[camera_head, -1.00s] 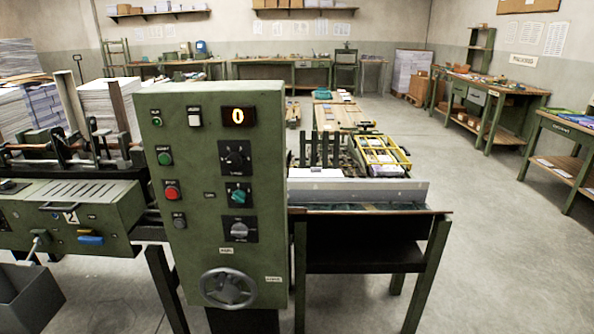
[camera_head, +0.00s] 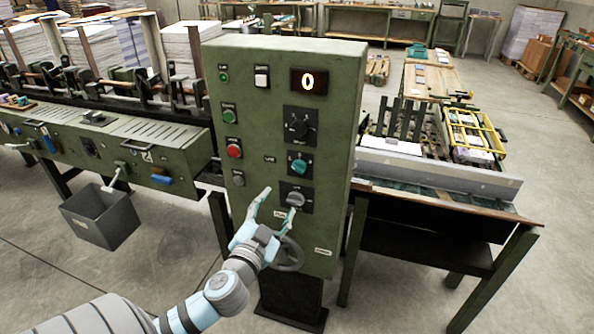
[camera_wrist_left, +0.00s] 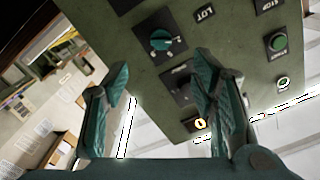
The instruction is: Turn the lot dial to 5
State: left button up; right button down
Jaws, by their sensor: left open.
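The lot dial is a teal knob (camera_head: 299,163) on a black plate, the middle of three dials on the green control panel (camera_head: 260,130). It also shows in the left wrist view (camera_wrist_left: 160,40), near a label reading LOT (camera_wrist_left: 205,14). A display (camera_head: 309,81) at the panel's top reads 0. My left gripper (camera_head: 277,204) is open and empty in front of the panel, below and left of the lot dial. In the left wrist view, its spread fingers (camera_wrist_left: 163,78) frame part of the panel, with the teal knob beyond them. My right gripper is out of view.
A black dial (camera_head: 299,126) sits above the lot dial and a grey dial (camera_head: 296,199) below it. Several buttons, including a red one (camera_head: 234,151), line the panel's left side.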

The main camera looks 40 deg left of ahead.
aim_at(297, 170)
pick_arm(q)
jog(key=x, duration=1.3)
jog(key=shift+w+d+r+p, duration=0.15)
jog(key=shift+w+r+p, duration=0.1)
jog(key=shift+r+p, duration=0.15)
jog(key=shift+w+a, duration=0.2)
jog(key=shift+w, duration=0.25)
jog(key=c, duration=1.1)
jog(key=shift+c, duration=0.2)
